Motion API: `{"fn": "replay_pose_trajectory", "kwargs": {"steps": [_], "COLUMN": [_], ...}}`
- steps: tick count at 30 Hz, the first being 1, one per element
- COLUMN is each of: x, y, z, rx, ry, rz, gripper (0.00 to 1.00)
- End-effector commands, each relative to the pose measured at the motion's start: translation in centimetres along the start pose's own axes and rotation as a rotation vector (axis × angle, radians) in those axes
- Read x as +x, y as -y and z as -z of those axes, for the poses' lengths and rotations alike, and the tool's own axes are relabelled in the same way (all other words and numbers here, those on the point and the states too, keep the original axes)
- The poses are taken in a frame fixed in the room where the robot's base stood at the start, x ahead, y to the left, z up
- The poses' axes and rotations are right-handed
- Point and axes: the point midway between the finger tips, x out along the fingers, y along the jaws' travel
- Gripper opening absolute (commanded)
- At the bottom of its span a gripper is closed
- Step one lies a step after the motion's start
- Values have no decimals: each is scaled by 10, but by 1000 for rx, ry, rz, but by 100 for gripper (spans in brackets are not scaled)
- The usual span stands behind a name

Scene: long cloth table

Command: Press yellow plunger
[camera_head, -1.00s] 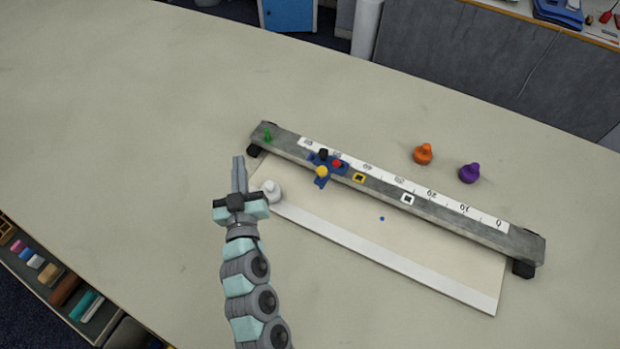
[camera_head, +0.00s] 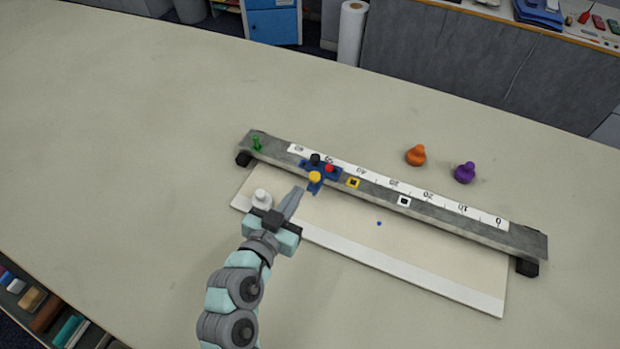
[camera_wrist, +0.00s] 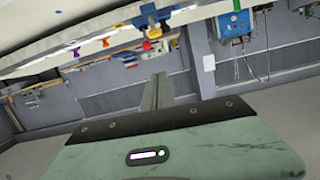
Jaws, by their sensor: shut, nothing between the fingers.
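The yellow plunger (camera_head: 314,177) is a round yellow knob on the front arm of a blue slider (camera_head: 325,170) that sits on the grey ruler rail (camera_head: 450,214). A black knob (camera_head: 315,159) and a red knob (camera_head: 329,168) are on the same slider. In the wrist view the yellow knob (camera_wrist: 147,45) shows near the top, beyond the fingers. My gripper (camera_head: 297,192) is shut and empty, its tip just below and left of the yellow plunger in the head view, apparently close to it. Whether they touch cannot be told.
A white board (camera_head: 430,265) lies in front of the rail, with a white knob piece (camera_head: 261,198) at its left corner beside my gripper. A green peg (camera_head: 256,143) stands on the rail's left end. Orange (camera_head: 416,156) and purple (camera_head: 465,173) pieces stand behind it. The table's left is clear.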

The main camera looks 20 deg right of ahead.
Motion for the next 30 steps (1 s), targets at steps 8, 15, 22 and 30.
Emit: {"fn": "replay_pose_trajectory", "kwargs": {"steps": [8, 15, 22, 30], "x": [22, 70, 104, 109], "y": [-2, -1, -1, 0], "z": [0, 3, -13, -37], "rx": [-3, -3, -4, -2], "ry": [4, 0, 6, 1], "rz": [-6, -5, -2, 2], "gripper": [0, 0, 0, 0]}}
